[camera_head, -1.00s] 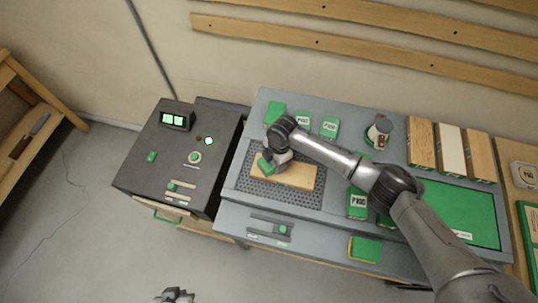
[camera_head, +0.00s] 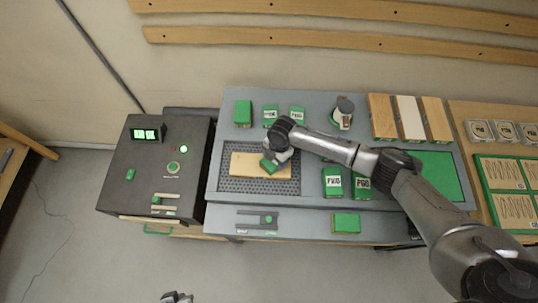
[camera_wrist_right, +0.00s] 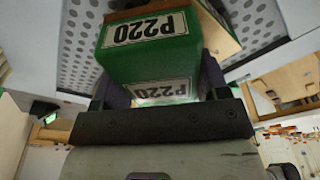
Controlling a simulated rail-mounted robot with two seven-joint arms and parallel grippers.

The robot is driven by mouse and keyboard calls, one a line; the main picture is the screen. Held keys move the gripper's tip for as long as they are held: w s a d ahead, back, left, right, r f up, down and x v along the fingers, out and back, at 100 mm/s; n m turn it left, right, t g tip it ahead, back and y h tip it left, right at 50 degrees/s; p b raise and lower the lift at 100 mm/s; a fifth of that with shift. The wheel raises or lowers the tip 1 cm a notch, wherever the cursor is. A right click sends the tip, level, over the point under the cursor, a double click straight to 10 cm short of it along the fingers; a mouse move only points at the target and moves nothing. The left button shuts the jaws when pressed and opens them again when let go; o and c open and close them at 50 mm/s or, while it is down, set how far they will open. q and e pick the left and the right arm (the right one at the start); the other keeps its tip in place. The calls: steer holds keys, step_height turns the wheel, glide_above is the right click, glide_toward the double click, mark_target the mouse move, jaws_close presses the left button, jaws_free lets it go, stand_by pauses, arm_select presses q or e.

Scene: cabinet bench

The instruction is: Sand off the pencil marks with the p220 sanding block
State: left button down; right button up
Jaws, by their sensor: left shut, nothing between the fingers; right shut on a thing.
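The wooden board (camera_head: 245,163) lies on the perforated grey mat (camera_head: 232,184) of the bench. My right gripper (camera_head: 274,159) is shut on the green P220 sanding block (camera_head: 268,165), over the board's right half. In the right wrist view the P220 block (camera_wrist_right: 150,58) sits between the fingers of my right gripper (camera_wrist_right: 158,88), its P220 labels facing the camera. The block appears to be at the board's surface; I cannot tell for certain whether it touches. No pencil marks can be made out. My left gripper (camera_head: 177,297) is shut and empty at the bottom edge, away from the bench.
Green blocks labelled P180 (camera_head: 333,183) and others stand on the bench right of and behind the mat. A dark control cabinet (camera_head: 150,190) stands left. A green-topped block (camera_head: 346,223) lies near the front.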

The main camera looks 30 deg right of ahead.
steer(key=d, duration=0.1)
steer(key=s+d+p, duration=0.1)
steer(key=shift+s+d, duration=0.3)
steer(key=shift+d, duration=0.1)
step_height(320, 180, up, 3)
steer(key=shift+f+p, duration=0.1)
steer(key=shift+p, duration=0.9)
steer(key=shift+r+p, duration=0.75)
step_height(320, 180, up, 4)
steer(key=p, duration=0.3)
steer(key=shift+p, duration=0.4)
steer(key=shift+f, duration=0.1)
